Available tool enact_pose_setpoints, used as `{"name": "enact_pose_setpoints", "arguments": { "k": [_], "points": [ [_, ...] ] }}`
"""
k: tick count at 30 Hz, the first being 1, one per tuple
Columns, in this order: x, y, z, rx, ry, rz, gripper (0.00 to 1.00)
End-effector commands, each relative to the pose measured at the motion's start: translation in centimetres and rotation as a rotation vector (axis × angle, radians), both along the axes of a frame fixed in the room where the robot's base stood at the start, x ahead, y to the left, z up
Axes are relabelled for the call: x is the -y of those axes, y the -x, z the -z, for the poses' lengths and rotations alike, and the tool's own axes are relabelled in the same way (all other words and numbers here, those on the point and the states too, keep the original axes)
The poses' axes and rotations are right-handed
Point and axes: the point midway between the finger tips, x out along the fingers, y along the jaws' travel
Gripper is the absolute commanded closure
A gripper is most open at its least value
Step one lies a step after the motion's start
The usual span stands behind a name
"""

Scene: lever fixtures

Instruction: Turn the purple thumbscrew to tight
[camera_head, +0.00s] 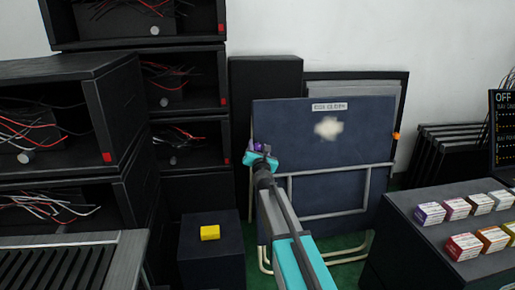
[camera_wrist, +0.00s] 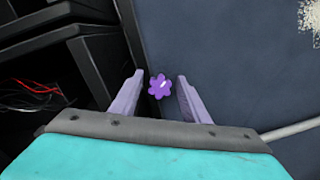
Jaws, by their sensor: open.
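The purple thumbscrew (camera_wrist: 160,87) is a small lobed knob with a pale mark on its face. It sits at the left edge of the dark blue panel (camera_head: 340,125). In the wrist view it shows between the two fingers of my gripper (camera_wrist: 158,95), nearer the left finger, and I cannot tell how far ahead of the tips it is. My gripper is open and holds nothing. In the head view my gripper (camera_head: 258,150) is at the panel's left edge, with a bit of purple showing there, and it partly hides the thumbscrew.
Black racks (camera_head: 180,85) with loose wires stand close on the left. A yellow block (camera_head: 210,232) lies on a dark box below. An orange knob (camera_head: 396,135) is on the panel's right edge. A dark counter (camera_head: 400,235) with several small boxes stands at right.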

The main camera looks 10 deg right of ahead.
Motion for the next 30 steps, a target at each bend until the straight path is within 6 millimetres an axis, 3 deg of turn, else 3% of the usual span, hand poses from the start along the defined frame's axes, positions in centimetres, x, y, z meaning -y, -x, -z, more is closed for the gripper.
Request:
{"name": "enact_pose_setpoints", "arguments": {
  "k": [6, 13, 30],
  "points": [
    [-0.13, 0.02, -0.01, 0.0, 0.0, -0.001, 0.6],
    [-0.15, 0.02, -0.02, 0.0, 0.0, -0.001, 0.99],
    [-0.31, -0.02, -0.2, 0.0, -0.115, 0.021, 0.99]
  ]
}}
